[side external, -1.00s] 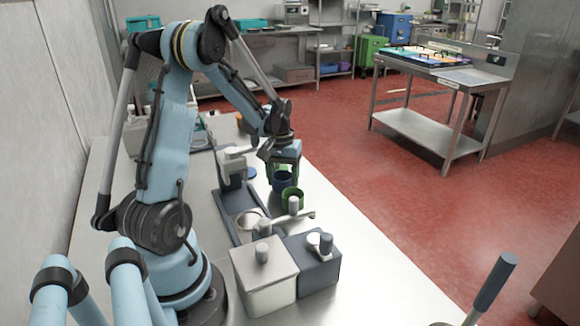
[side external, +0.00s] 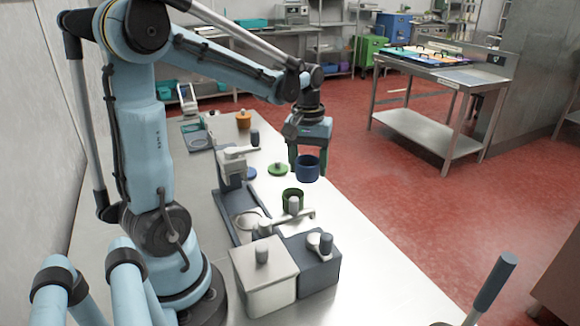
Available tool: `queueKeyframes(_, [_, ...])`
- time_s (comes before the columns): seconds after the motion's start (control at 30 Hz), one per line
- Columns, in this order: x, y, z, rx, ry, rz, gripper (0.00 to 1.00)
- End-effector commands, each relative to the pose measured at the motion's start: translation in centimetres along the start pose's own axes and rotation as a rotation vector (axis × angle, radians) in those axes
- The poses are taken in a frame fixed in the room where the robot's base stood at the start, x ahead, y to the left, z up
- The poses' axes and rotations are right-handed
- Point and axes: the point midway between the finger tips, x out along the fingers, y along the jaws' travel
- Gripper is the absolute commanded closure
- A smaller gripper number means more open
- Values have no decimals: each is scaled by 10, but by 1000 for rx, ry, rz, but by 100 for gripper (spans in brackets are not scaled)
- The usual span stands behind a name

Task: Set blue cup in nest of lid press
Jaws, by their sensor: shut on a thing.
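My gripper (side external: 308,159) is shut on the blue cup (side external: 307,170). It holds the cup upright, in the air, near the table's right edge in the picture. The lid press (side external: 233,162) is a light grey head on a dark post, standing on a dark base plate (side external: 227,203) to the left of the cup. A pale round spot (side external: 248,220) at the near end of the base plate looks like the nest. It looks empty, and its near side is partly hidden by a lever.
A green cup (side external: 292,200) stands right of the press, with a green lid (side external: 278,170) behind it. A blue lid (side external: 250,174) lies beside the press. A white box (side external: 264,283) and a dark box (side external: 320,272) stand in front. An orange object (side external: 243,121) stands farther back.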

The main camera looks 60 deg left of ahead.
Motion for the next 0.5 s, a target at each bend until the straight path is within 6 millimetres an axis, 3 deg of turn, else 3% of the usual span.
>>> queueKeyframes(0.17, [-4,-23,15,-6,0,0,67])
queueKeyframes(0.5, [3,-96,65,-6,1,1,67])
